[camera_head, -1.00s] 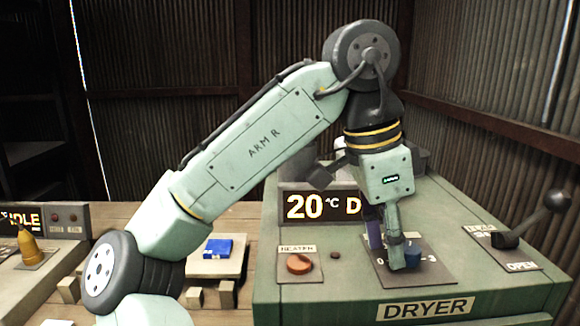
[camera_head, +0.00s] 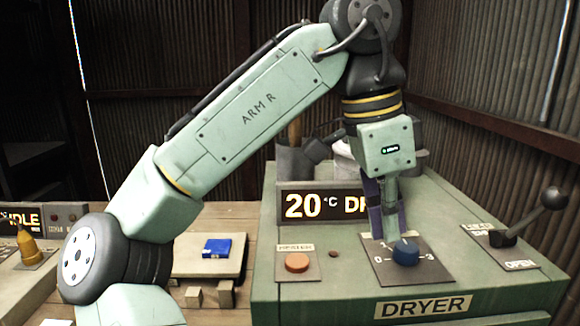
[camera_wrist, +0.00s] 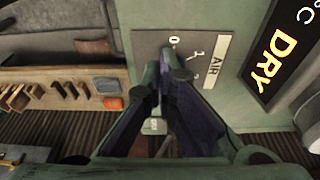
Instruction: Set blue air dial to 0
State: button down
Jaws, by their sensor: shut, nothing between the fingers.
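The blue air dial (camera_head: 406,253) sits on a grey plate (camera_head: 420,268) on top of the green dryer. Labels 0 and 3 show at the plate's left and right. I cannot tell for sure which number the dial points to. My gripper (camera_head: 389,238) points down with fingers shut and empty, just behind and left of the dial; whether they touch is unclear. In the wrist view, my shut fingers (camera_wrist: 164,75) cover part of the plate (camera_wrist: 200,50) labelled AIR, and the dial is not clearly visible.
An orange heater button (camera_head: 297,262) is left of the plate. A load/open lever (camera_head: 530,215) stands at the right. The display (camera_head: 322,205) reading 20 °C stands behind. A wooden table (camera_head: 215,226) with a blue block (camera_head: 217,247) lies left.

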aim_at(406, 252)
jog(key=shift+w+r, duration=0.1)
jog(key=shift+r, duration=1.15)
jog(key=shift+w+d+f+b, duration=0.1)
jog(key=shift+w+f+b, duration=0.25)
jog(key=shift+f, duration=0.65)
jog(key=shift+w+d+f+b, duration=0.1)
jog(key=shift+w+f+b, duration=0.1)
jog(key=shift+w+f, duration=0.6)
jog(key=shift+w+f+b, duration=0.25)
jog(key=shift+f, duration=0.95)
